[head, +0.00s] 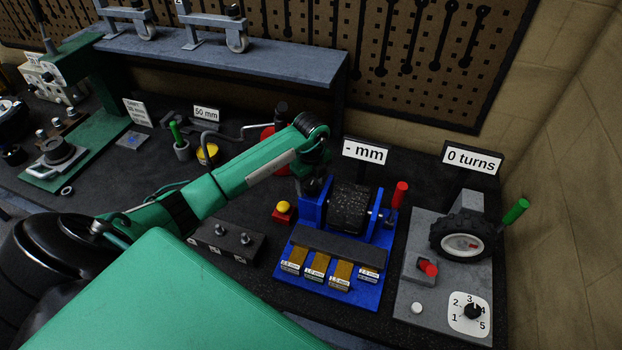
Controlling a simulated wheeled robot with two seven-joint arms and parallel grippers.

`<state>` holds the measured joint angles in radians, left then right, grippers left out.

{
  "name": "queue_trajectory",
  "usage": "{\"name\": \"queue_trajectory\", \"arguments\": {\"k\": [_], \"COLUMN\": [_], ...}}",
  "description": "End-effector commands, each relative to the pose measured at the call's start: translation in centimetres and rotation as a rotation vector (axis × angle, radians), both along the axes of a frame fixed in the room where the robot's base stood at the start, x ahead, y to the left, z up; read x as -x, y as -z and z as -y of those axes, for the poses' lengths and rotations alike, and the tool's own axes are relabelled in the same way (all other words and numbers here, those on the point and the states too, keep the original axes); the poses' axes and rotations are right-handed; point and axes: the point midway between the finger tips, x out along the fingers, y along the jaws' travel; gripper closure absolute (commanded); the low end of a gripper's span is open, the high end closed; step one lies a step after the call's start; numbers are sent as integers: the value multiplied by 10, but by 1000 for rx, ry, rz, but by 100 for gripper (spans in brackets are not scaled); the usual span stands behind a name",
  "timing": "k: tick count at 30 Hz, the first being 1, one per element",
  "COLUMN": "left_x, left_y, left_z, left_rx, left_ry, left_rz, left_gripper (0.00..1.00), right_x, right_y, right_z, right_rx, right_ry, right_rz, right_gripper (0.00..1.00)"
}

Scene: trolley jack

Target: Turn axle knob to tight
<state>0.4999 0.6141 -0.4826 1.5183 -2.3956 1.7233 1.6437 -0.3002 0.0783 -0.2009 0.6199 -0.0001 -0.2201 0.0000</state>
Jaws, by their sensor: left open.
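My left gripper (304,190) points down at the left side of a blue stand (352,290), at the end of my green arm. It is open, but its fingers are small and dark. The stand holds a dark drum-like wheel (351,208) between blue uprights. No part is labelled as the axle knob, and I cannot tell for sure which it is. A small fitting shows at the wheel's right axle end (388,216), and the left axle end is hidden behind my gripper. A red handle (400,194) stands at the right. My right gripper is not in view.
A "- mm" sign (365,151) stands behind the stand. A red button box with a yellow top (283,212) is close left. On the right, a grey plate (414,233) carries a tyre (460,237) and numbered dial (471,312). A dark block (230,239) lies left.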

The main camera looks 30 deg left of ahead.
Motion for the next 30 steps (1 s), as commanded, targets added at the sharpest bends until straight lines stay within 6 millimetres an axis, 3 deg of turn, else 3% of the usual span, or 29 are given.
{"name": "queue_trajectory", "arguments": {"k": [10, 17, 30], "left_x": [0, 0, 0], "left_y": [5, 4, 6], "left_z": [0, 0, -1], "left_rx": [-1, -1, -3], "left_ry": [1, 0, 89], "left_rz": [0, 0, 2], "left_gripper": [40, 85, 84], "right_x": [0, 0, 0], "right_y": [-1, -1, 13], "right_z": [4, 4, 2], "right_rx": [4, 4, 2], "right_ry": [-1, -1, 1], "right_rz": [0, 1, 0], "right_gripper": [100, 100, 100]}}
